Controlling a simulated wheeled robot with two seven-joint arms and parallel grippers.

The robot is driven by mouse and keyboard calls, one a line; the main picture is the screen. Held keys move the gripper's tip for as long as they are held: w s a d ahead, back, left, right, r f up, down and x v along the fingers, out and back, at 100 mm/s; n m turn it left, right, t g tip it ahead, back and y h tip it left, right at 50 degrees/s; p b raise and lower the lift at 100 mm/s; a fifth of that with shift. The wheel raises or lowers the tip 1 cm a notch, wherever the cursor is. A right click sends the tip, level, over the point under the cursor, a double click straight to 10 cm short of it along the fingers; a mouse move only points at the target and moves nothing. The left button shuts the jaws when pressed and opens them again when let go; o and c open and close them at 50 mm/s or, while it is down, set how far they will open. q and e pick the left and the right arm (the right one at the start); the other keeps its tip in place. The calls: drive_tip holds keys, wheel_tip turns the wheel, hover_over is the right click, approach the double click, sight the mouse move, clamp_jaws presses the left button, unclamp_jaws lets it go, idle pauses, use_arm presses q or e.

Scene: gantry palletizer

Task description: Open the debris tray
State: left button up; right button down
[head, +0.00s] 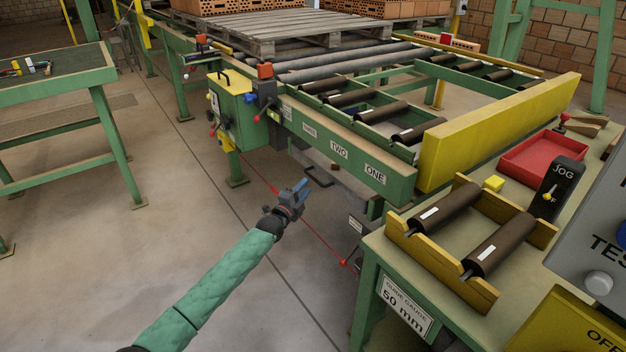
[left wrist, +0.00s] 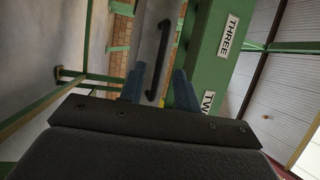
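The debris tray (head: 318,160) is a grey drawer under the green conveyor frame, below the labels TWO and THREE. Its front also shows in the left wrist view (left wrist: 149,38), with a dark bar handle (left wrist: 161,62) on it. My left gripper (head: 304,186) is in front of and slightly below the tray in the head view. Its two blue fingers (left wrist: 159,86) are apart, with nothing held between them. In the left wrist view the handle appears ahead, in the gap between the fingers; I cannot tell the exact distance. My right gripper is not in view.
A red cord (head: 311,230) runs low along the conveyor, close by my left gripper. The bench (head: 390,262) with rollers stands at right. The floor (head: 150,220) at left is clear.

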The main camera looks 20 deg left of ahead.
sight(313, 177)
use_arm(q)
drive_tip(key=shift+x, duration=3.1)
clamp_jaws()
